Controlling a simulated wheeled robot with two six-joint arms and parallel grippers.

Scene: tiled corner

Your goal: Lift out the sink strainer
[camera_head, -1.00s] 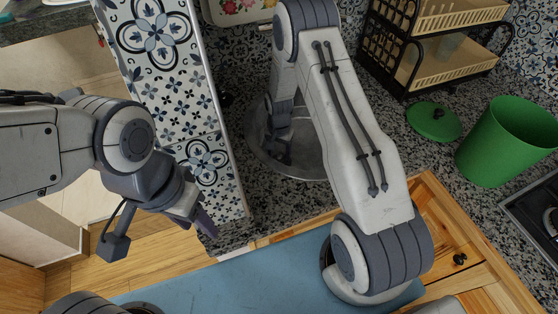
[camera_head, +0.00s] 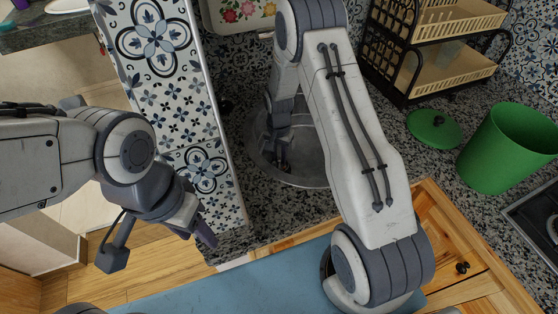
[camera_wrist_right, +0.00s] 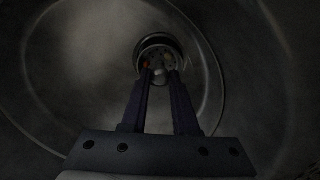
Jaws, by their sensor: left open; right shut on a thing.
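The sink strainer (camera_wrist_right: 157,53) shows in the right wrist view as a small round metal basket with coloured bits in it, at the sink's drain. My right gripper (camera_wrist_right: 160,76) is shut on its small round knob, with both fingers together there. In the head view my right gripper (camera_head: 276,158) reaches down into the round metal sink (camera_head: 310,172), and the strainer cannot be made out there. Whether the strainer is clear of the drain cannot be told. My left gripper (camera_head: 204,228) is open and empty, left of the sink near the tiled wall end.
A tiled partition (camera_head: 165,90) stands left of the sink. A green bin (camera_head: 505,150), its green lid (camera_head: 435,130) and a black two-tier rack (camera_head: 400,60) stand on the granite counter to the right. A floral tray (camera_head: 238,12) lies behind.

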